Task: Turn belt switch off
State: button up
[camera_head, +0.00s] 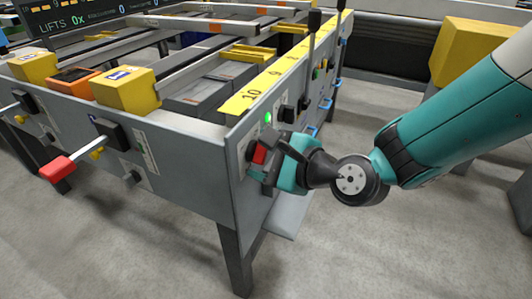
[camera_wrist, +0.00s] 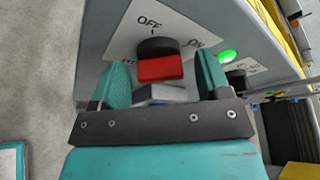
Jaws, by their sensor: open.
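The belt switch is a red-faced knob on a dark round base (camera_wrist: 160,68) on the table's grey side panel, with a white label reading OFF and ON. It also shows in the head view (camera_head: 259,154), at the near corner of the panel. A green light (camera_wrist: 226,56) glows beside it, also seen in the head view (camera_head: 268,118). My gripper (camera_wrist: 165,80) is open, its teal fingers on either side of the red knob. I cannot tell whether the fingers touch it. In the head view my gripper (camera_head: 274,163) partly hides the switch.
The runout table's grey front panel (camera_head: 190,185) carries a red-handled lever (camera_head: 68,167) and other black knobs. Yellow blocks (camera_head: 125,90) and a numbered yellow strip (camera_head: 262,88) lie on top. Blue handles (camera_head: 312,131) stick out along the right side. The floor below is open.

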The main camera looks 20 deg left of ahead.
jog(key=c, duration=0.9)
jog(key=shift+f+n+b, duration=0.1)
jog(key=shift+n+b, duration=0.2)
jog(key=n+t+b, duration=0.1)
jog(key=b, duration=0.1)
jog(key=n+y+b, duration=0.1)
jog(key=n+b, duration=0.1)
jog(key=shift+f+n+t+b, duration=0.3)
jog(key=shift+t+b, duration=0.1)
jog(key=n+y+b, duration=0.1)
jog(key=n+b, duration=0.3)
jog(key=b, duration=0.3)
jog(key=n+y+b, duration=0.2)
jog(key=n+b, duration=0.2)
jog(key=b, duration=0.4)
jog(key=n+y+b, duration=0.1)
jog(key=n+b, duration=0.3)
jog(key=b, duration=0.3)
jog(key=shift+n+y+b, duration=0.4)
jog(key=shift+r, duration=0.15)
